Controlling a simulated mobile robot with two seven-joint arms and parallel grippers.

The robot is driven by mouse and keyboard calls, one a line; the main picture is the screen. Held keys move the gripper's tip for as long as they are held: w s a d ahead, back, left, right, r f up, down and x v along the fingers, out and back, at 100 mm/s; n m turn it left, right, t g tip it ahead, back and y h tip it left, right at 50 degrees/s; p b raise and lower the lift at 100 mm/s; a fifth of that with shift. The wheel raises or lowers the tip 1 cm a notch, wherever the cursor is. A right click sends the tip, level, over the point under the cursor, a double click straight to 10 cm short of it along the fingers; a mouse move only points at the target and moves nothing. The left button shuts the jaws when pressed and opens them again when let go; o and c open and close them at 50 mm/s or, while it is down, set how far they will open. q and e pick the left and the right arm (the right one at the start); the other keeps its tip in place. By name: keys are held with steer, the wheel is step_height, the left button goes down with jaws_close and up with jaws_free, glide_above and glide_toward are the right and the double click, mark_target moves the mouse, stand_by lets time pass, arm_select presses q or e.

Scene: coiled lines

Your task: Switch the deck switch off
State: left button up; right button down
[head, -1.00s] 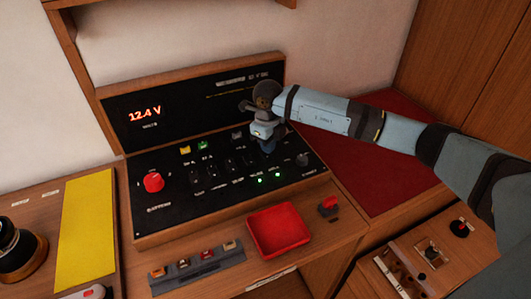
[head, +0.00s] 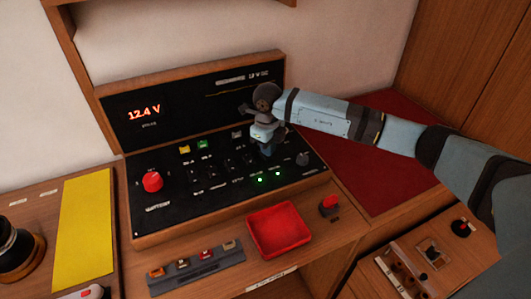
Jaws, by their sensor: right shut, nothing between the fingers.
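The black switch panel (head: 180,205) sits in a wooden frame and carries a row of dark rocker switches (head: 212,177). Two green lights (head: 269,177) glow below the right part of the row. The labels are too blurred to tell which switch is the deck switch. My right gripper (head: 267,150) points down at the right end of the switch row, shut and empty. It hides the switch under it, and I cannot tell whether it touches the panel. My left gripper is not in view.
A red knob (head: 152,182) is at the panel's left, and a dark knob (head: 303,159) is right of my gripper. A red tray (head: 278,231), a fuse strip (head: 197,267) and a red-topped switch (head: 329,206) lie in front. A display (head: 145,112) reads 12.4 V.

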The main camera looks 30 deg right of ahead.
steer(key=shift+f+b, duration=0.45)
steer(key=shift+f, duration=0.25)
steer(key=shift+r, duration=0.1)
steer(key=shift+r+p, duration=0.65)
steer(key=shift+r, duration=0.25)
steer(key=shift+r+p, duration=1.25)
steer(key=shift+r, duration=1.3)
